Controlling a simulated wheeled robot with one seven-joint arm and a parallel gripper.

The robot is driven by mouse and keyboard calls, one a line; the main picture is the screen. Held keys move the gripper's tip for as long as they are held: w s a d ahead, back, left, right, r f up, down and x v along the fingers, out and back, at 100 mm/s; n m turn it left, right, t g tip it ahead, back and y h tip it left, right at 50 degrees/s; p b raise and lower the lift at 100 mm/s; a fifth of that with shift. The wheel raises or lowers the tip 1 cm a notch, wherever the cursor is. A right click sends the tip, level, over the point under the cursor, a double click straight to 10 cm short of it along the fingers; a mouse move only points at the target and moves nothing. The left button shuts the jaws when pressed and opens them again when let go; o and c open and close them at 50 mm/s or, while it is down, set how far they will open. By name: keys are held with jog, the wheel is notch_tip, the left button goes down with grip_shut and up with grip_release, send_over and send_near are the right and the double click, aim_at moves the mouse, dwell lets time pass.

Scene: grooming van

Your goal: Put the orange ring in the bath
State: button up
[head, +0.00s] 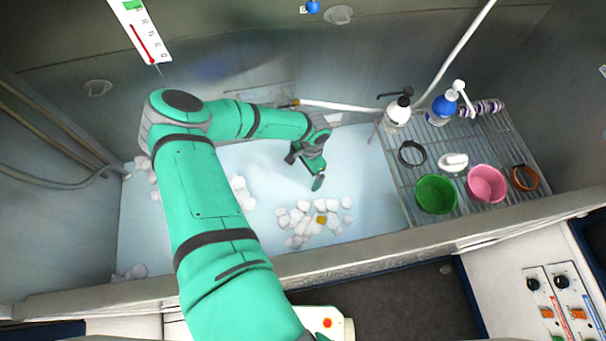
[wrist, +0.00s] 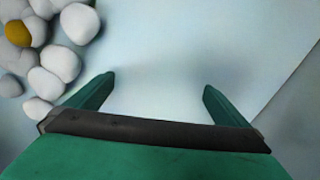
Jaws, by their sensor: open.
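An orange-brown ring (head: 524,178) lies at the right end of the wire rack, beside the pink bowl, outside the open floor of the bath. The bath (head: 375,190) is a wide basin with a pale blue floor, and its floor also shows in the wrist view (wrist: 160,40). My gripper (head: 305,170) is low over the bath, left of the rack and well apart from the ring. In the wrist view my gripper (wrist: 157,86) is open, with nothing between its fingers. The ring is not in the wrist view.
The rack (head: 459,205) also holds a black ring (head: 412,153), a green bowl (head: 436,194), a pink bowl (head: 486,184), a white item (head: 453,162) and two pump bottles. White foam-like lumps (head: 300,222), with one yellow-orange piece (head: 321,219), lie in the bath.

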notch_tip(320, 180, up, 11)
jog(key=d, duration=0.1)
jog(key=shift+w+d, duration=0.15)
jog(key=shift+w, duration=0.3)
jog(key=shift+d+f, duration=0.1)
jog(key=shift+w, duration=0.1)
